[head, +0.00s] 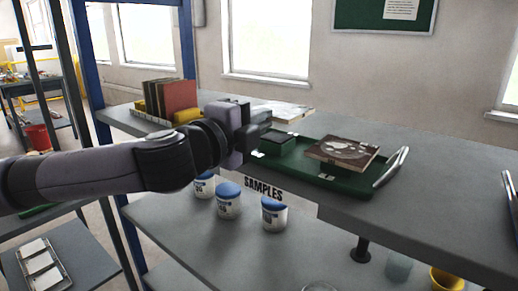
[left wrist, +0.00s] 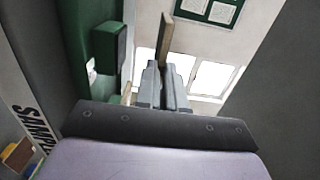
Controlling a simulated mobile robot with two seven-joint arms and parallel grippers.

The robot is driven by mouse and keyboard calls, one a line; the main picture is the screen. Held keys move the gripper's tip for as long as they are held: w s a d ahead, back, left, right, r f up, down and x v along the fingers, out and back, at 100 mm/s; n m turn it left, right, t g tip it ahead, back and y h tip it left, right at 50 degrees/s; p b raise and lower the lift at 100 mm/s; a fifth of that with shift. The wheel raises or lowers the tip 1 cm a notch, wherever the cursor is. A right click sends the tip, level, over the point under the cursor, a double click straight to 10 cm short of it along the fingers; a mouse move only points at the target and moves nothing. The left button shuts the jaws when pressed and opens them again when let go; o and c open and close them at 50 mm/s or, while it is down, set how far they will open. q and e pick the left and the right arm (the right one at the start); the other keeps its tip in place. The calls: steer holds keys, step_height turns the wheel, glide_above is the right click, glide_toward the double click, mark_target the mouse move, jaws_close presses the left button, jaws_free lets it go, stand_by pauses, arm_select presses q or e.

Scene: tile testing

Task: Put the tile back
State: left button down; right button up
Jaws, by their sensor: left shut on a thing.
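My left gripper (head: 262,124) is shut on a thin pale, marbled tile (head: 284,111). In the left wrist view the fingers (left wrist: 163,85) pinch this tile, which shows edge-on as a tan strip (left wrist: 167,36). It appears held flat, above the back left of the green tray (head: 340,184). Another tile (head: 343,152), brown with a pale pattern, lies on the tray's right part. A rack (head: 150,117) with several upright tiles, dark, red and yellow, stands on the counter left of my gripper. My right gripper is not in view.
A dark block (head: 277,139) sits at the tray's left; it also shows in the left wrist view (left wrist: 109,46). The tray has a raised metal handle (head: 391,166). Blue-lidded jars (head: 274,213) stand on the shelf below. The counter (head: 440,190) right of the tray is clear.

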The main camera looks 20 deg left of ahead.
mark_target(259, 161)
arm_select(q)
steer(key=shift+f+b, duration=0.5)
steer(key=shift+f, duration=1.6)
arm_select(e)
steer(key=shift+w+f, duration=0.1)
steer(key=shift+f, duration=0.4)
arm_select(q)
steer(key=c, duration=1.5)
jaws_free()
steer(key=shift+f, duration=0.25)
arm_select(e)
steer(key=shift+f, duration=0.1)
arm_select(q)
steer(key=shift+r, duration=0.15)
